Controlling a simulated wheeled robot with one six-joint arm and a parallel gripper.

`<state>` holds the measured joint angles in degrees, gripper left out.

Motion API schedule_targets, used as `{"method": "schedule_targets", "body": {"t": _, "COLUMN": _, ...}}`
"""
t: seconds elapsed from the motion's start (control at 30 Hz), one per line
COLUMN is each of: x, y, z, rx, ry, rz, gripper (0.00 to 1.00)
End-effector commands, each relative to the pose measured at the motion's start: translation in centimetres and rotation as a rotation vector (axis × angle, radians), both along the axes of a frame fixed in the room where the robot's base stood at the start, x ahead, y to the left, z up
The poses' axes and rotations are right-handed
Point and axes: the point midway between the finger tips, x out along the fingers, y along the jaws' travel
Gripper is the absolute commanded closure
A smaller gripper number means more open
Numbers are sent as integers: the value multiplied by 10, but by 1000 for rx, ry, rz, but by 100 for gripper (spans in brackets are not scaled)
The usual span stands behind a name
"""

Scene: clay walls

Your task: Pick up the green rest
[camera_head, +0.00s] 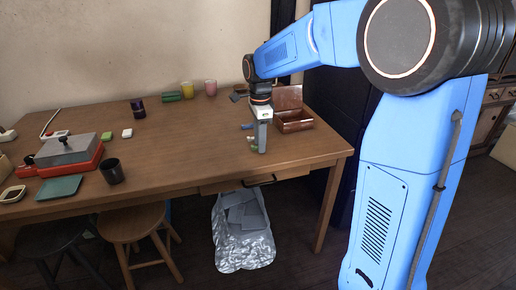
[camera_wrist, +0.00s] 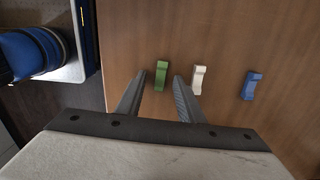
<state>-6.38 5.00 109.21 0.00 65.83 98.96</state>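The green rest (camera_wrist: 162,71) is a small block-like piece lying on the brown wooden table (camera_wrist: 125,30), seen in the wrist view between the tips of my fingers. A bit of green (camera_head: 253,147) shows beside my gripper in the head view. My gripper (camera_wrist: 160,77) is open, pointing down, with one finger on each side of the green rest and nothing held. I cannot tell how far the fingertips are above the table. In the head view my gripper (camera_head: 262,149) is over the table's front right part and hides some of what lies there.
A white rest (camera_wrist: 198,79) lies just right of my right finger, and a blue rest (camera_wrist: 251,86) farther right. An open reddish-brown box (camera_head: 295,125) stands right of my gripper. A dark cup (camera_head: 112,171) stands left. The table's middle is clear.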

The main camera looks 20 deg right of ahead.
Motion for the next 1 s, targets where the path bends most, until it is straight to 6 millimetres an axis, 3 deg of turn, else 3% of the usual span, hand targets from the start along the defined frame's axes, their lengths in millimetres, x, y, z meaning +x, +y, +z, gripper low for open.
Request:
{"method": "schedule_targets", "body": {"t": 0.13, "x": 0, "y": 0, "z": 0, "rx": 0, "ry": 0, "rz": 0, "gripper": 68}}
{"method": "schedule_targets", "body": {"t": 0.27, "x": 0, "y": 0, "z": 0, "rx": 0, "ry": 0, "rz": 0, "gripper": 99}}
{"method": "schedule_targets", "body": {"t": 0.67, "x": 1, "y": 0, "z": 5, "rx": 0, "ry": -2, "rz": 0, "gripper": 100}}
{"method": "schedule_targets", "body": {"t": 1.0, "x": 1, "y": 0, "z": 58, "rx": 1, "ry": -4, "rz": 0, "gripper": 100}}
